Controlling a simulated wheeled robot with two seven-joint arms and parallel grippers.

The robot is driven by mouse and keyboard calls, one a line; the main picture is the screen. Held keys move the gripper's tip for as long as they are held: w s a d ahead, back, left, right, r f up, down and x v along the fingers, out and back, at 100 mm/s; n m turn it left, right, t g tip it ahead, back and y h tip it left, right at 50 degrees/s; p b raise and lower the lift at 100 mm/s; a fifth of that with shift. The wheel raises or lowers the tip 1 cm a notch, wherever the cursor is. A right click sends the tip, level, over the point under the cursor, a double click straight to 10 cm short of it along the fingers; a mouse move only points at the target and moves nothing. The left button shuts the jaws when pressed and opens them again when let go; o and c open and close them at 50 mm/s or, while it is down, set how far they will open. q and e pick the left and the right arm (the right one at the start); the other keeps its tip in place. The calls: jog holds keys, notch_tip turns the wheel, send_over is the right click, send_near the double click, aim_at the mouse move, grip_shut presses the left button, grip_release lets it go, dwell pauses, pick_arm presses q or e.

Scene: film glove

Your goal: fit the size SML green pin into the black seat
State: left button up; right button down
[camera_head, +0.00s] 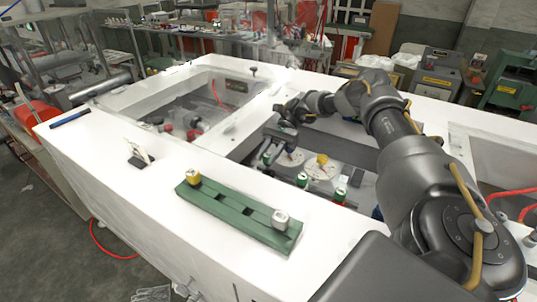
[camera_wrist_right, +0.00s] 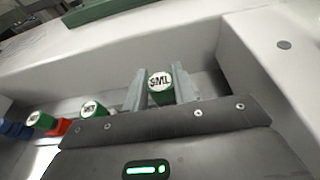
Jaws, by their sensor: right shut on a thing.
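The green pin with a white top marked SML (camera_wrist_right: 160,80) stands between the two fingers of my right gripper (camera_wrist_right: 160,92), which is shut on it. In the head view my right gripper (camera_head: 268,153) is at the recessed well, behind the green block, and the held pin is too small there to make out clearly. The long green block (camera_head: 230,209) lies on the white top, with a yellow-topped pin (camera_head: 193,177) at its left end and a pale-topped pin (camera_head: 281,217) at its right end. Dark openings show between them; I cannot tell which is the black seat.
Other pins stand in the well, among them a green one (camera_head: 302,180) and a white-topped one (camera_wrist_right: 92,109). A yellow piece (camera_head: 322,159) sits on a pale disc. A small card stand (camera_head: 138,153) is left of the block. The white top (camera_head: 110,190) is otherwise largely clear.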

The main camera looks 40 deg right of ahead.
jog(key=shift+f+b, duration=1.05)
jog(key=shift+f, duration=0.5)
jog(key=c, duration=1.1)
grip_release()
jog(key=shift+o, duration=0.2)
jog(key=shift+w+d+b, duration=0.15)
jog(key=shift+d+b, duration=0.15)
jog(key=b+v, duration=0.2)
jog(key=v, duration=0.1)
jog(key=b+v, duration=0.3)
jog(key=shift+f, duration=0.25)
jog(key=shift+d+r+b, duration=0.3)
jog(key=shift+r+b, duration=0.05)
jog(key=shift+d+r, duration=0.1)
jog(key=shift+r, duration=0.1)
